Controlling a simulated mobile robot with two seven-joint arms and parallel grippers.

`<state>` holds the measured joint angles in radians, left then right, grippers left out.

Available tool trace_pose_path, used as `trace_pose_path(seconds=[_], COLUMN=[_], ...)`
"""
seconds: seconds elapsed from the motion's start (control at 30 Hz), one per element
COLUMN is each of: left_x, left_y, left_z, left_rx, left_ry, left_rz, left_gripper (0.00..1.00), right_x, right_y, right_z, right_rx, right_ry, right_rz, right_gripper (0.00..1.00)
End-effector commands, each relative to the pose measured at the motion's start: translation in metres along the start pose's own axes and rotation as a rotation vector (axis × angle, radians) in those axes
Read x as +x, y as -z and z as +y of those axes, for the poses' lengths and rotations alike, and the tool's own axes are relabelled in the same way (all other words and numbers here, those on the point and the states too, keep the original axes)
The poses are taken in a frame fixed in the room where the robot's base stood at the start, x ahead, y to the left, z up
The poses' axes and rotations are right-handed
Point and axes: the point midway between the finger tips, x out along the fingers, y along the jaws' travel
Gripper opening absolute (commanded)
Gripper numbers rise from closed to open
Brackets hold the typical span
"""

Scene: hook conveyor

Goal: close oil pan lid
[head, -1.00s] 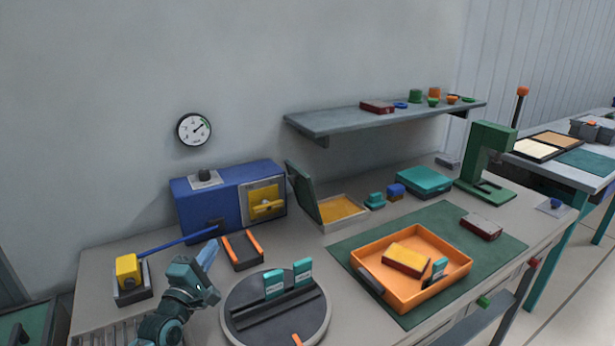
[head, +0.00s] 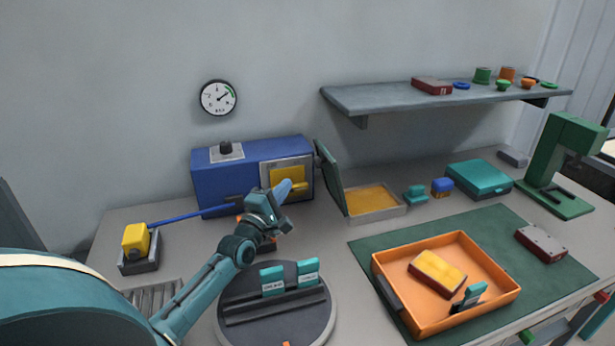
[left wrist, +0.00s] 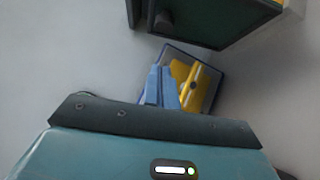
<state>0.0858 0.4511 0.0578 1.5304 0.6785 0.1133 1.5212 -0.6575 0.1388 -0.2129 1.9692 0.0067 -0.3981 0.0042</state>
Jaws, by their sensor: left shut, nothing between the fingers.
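The oil pan (head: 385,212) is a shallow pale box with a yellow inside, on the bench right of the blue machine. Its dark green lid (head: 329,178) stands open, tilted up along the pan's left side. My left gripper (head: 284,187) is shut and empty, its blue fingers in front of the machine's yellow-handled panel and left of the lid. No contact with the lid shows. In the left wrist view the shut fingers (left wrist: 160,88) point towards a blue-edged panel with yellow parts. A dark green panel at the top looks like the lid, but I cannot be sure.
The blue machine (head: 228,178) stands left of the lid. A round turntable (head: 240,325) with teal pieces lies below my left forearm. An orange tray (head: 393,308) sits on the green mat. A teal box (head: 478,180) is right of the pan. A shelf (head: 375,98) hangs above.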

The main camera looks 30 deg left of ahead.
Motion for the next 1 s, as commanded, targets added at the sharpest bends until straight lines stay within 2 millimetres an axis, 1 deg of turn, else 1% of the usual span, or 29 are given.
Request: trace_pose_path(seconds=[0.03, 0.2, 0.27, 0.4, 0.6, 1.0], left_x=[0.011, 0.043, 0.052, 0.064, 0.071, 0.073], left_y=[0.001, 0.001, -0.008, -0.021, -0.028, -0.029], left_z=[-0.004, -0.003, 0.001, 0.0, -0.001, -0.001], left_rx=[0.0, 0.0, -0.004, -0.002, 0.001, 0.004], left_ry=[-0.005, -0.004, -0.002, 0.0, 0.002, 0.004], left_rz=[0.0, 0.0, 0.0, 0.0, 0.0, 0.0], left_gripper=[0.0, 0.0, 0.0, 0.0, 0.0, 0.0], right_x=[0.004, 0.009, 0.004, 0.002, 0.003, 0.003], right_y=[-0.003, -0.001, 0.006, 0.007, 0.002, 0.002], right_z=[-0.001, -0.004, -0.006, -0.006, -0.004, -0.003], right_rx=[0.004, 0.007, 0.004, 0.002, -0.005, -0.008], right_ry=[0.001, 0.009, 0.015, 0.015, 0.013, 0.011], right_rz=[0.011, 0.039, 0.045, 0.042, 0.031, 0.03], right_gripper=[0.87, 0.87, 0.87, 0.87, 0.87, 0.87])
